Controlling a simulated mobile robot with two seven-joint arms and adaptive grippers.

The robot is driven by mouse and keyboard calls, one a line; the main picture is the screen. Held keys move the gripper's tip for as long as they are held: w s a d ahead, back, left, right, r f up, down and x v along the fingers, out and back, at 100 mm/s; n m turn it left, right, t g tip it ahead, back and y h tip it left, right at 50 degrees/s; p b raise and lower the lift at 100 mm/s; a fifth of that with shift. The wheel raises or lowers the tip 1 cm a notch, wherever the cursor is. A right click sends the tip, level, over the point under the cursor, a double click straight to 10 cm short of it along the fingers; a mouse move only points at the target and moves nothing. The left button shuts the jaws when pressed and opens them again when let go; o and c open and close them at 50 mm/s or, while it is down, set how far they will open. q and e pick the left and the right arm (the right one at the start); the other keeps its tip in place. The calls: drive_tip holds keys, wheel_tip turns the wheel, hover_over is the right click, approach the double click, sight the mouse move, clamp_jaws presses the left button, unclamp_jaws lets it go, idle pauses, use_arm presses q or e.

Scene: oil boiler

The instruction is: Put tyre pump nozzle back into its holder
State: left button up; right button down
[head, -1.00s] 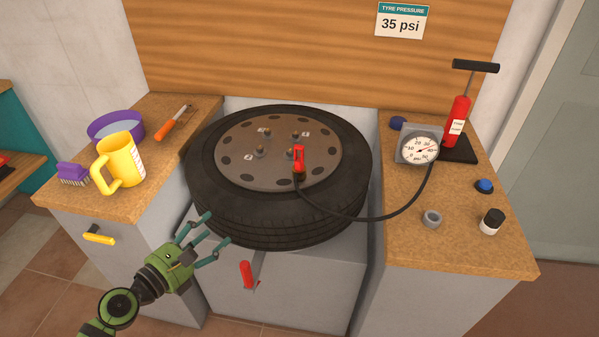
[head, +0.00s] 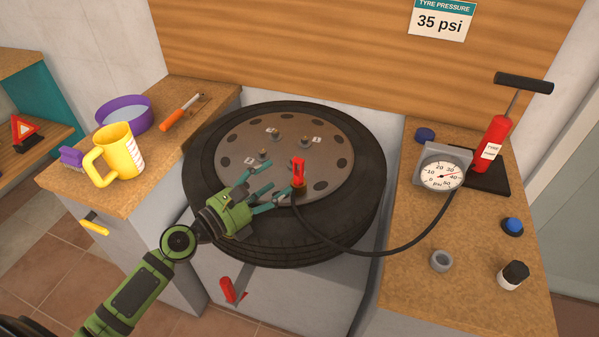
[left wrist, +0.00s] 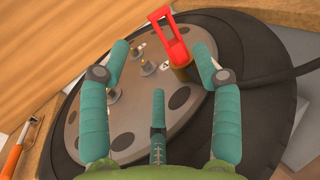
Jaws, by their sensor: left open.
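In the left wrist view the nozzle (left wrist: 173,42) is ahead, beyond the fingertips, slightly right of centre. My left gripper (head: 272,185) is open and empty, just left of the nozzle, its fingers pointing at it without visible grip. A grey ring (head: 441,261) on the right counter may be the holder; I cannot tell for sure. My right gripper is out of view.
The red pump (head: 494,141) stands at the back of the right counter, with a blue button (head: 513,226) and a small black-capped bottle (head: 512,275) in front. A yellow jug (head: 116,155), purple bowl (head: 124,114), brush and screwdriver are on the left counter.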

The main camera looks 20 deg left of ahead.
sight(297, 168)
use_arm(q)
drive_tip(key=shift+w+d, duration=0.35)
drive_tip(key=shift+w, duration=0.25)
drive_tip(key=shift+w+d, duration=0.15)
drive_tip(key=shift+w, duration=0.15)
drive_tip(key=shift+w+d+r+p, duration=0.2)
drive_tip(key=shift+w+d+p, duration=0.25)
drive_tip(key=shift+w+d, duration=0.1)
drive_tip(key=shift+w+d+r+p, duration=0.15)
drive_tip(key=shift+w+d+p, duration=0.25)
drive_tip(key=shift+w+d, duration=0.1)
drive_tip(key=shift+f+x, duration=0.2)
drive_tip(key=shift+x, duration=0.85)
drive_tip(key=shift+w+f, duration=0.1)
drive_tip(key=shift+w, duration=0.1)
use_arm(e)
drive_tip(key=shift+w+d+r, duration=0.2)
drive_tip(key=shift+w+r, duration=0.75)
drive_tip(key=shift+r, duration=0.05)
use_arm(q)
clamp_jaws()
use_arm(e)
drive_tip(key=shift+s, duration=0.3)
